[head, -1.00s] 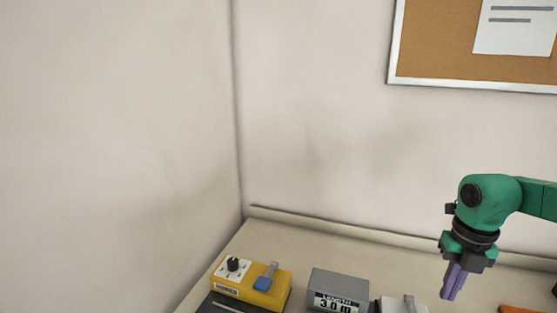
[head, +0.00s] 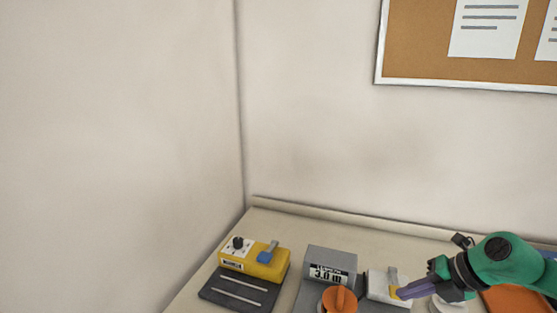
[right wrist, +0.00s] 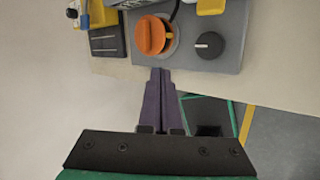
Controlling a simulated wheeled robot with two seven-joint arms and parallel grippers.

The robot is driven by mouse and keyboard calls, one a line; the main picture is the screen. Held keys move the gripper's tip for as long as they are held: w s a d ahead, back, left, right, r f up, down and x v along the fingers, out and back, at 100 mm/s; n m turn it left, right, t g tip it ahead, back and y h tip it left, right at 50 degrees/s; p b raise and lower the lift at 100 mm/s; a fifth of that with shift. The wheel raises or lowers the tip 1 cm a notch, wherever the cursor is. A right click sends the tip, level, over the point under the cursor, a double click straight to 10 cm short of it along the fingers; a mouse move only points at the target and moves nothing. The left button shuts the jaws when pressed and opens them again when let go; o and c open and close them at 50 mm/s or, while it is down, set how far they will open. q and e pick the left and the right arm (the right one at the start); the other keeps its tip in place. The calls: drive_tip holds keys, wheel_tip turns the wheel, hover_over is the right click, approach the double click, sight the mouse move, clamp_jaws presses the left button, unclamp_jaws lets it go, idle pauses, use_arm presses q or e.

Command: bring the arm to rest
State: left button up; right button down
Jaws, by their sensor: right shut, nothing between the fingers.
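My right arm comes in from the right in the head view. Its purple-fingered gripper (head: 402,293) is shut and empty, pointing left in front of a pale box with a lever (head: 378,283). In the right wrist view the closed fingertips (right wrist: 160,72) lie just below the orange knob (right wrist: 151,36) in the picture. That knob sits on a grey panel (right wrist: 222,64) beside a black knob (right wrist: 209,45). In the head view the orange knob (head: 340,299) is left of the fingers. I cannot tell whether the fingers touch anything. My left gripper is not in view.
An orange item (head: 508,303) lies at the right. The bench meets walls behind and left.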

drive_tip(key=s+d+f+m+t+h, duration=0.15)
drive_tip(key=f+m+t+h, duration=0.25)
drive_tip(key=m, duration=0.6)
drive_tip(key=d+f+m+t+h, duration=0.3)
drive_tip(key=f+m+t, duration=0.1)
drive_tip(key=m, duration=0.6)
drive_tip(key=s+a+f+m+g+y, duration=0.1)
drive_tip(key=s+a+f+m+g, duration=0.35)
drive_tip(key=s, duration=0.35)
drive_tip(key=s+a+f+m+g+y, duration=0.1)
drive_tip(key=s+a+f+m+g, duration=0.35)
drive_tip(key=s, duration=0.35)
wheel_tip(320, 180, down, 27)
drive_tip(key=s+a+n+g+b, duration=0.1)
drive_tip(key=s+b, duration=0.2)
drive_tip(key=b, duration=0.2)
use_arm(q)
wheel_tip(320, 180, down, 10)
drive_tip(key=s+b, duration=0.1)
drive_tip(key=b, duration=0.4)
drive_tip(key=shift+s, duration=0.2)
use_arm(e)
drive_tip(key=s+d+f+g, duration=0.1)
drive_tip(key=s+d+f, duration=0.1)
drive_tip(key=s+f, duration=1.5)
wheel_tip(320, 180, down, 3)
drive_tip(key=shift+d+f+g, duration=0.2)
drive_tip(key=shift+d+g, duration=0.15)
drive_tip(key=shift+g, duration=0.05)
